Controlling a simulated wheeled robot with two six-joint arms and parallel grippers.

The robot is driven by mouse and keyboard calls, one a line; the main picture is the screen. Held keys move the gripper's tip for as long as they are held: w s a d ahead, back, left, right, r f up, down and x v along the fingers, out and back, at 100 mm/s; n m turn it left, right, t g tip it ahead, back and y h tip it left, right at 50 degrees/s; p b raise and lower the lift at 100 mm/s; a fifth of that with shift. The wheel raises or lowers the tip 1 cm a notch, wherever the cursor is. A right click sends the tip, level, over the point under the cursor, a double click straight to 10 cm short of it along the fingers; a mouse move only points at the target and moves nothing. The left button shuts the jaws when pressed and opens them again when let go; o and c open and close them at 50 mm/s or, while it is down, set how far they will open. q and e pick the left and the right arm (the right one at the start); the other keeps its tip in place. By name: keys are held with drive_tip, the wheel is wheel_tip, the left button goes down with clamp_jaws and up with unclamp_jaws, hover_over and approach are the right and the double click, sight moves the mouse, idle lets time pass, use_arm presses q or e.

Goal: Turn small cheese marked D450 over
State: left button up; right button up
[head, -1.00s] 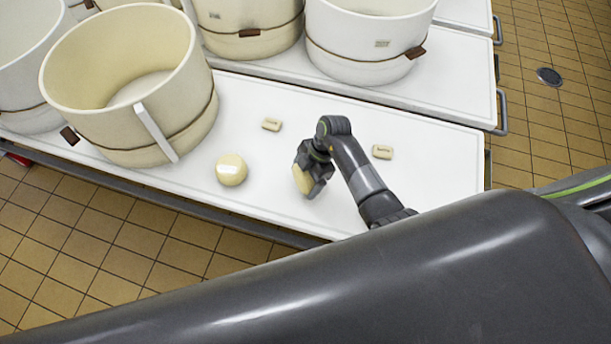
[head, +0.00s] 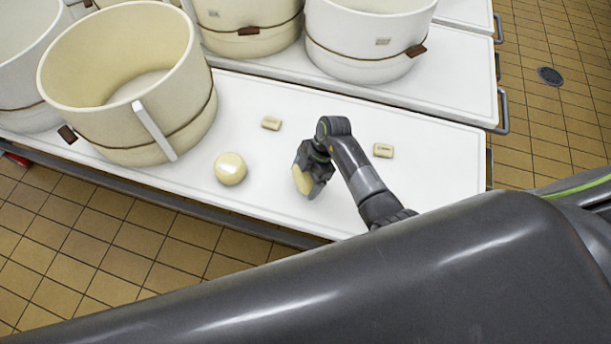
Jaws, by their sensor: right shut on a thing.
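A small pale yellow cheese (head: 302,180) is held in my right gripper (head: 307,177), which is shut on it over the white table. The cheese looks tilted on edge, its flat face turned to the left. The gripper hides part of it, and I see no D450 mark on it. Another small round cheese (head: 230,168) sits on the table to the left, apart from the gripper; no mark can be read on it. My left gripper is not in view.
A large cream tub (head: 190,125) stands at left. More tubs (head: 350,55) stand behind. The table's right part is clear.

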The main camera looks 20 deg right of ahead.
drive_tip(key=shift+f+b, duration=0.35)
drive_tip(key=shift+f, duration=0.25)
idle(0.5)
drive_tip(key=o, duration=1.1)
drive_tip(key=shift+o, duration=0.2)
drive_tip(key=p+v, duration=0.2)
drive_tip(key=v, duration=1.5)
drive_tip(key=shift+r, duration=0.3)
drive_tip(key=shift+s+f, duration=0.1)
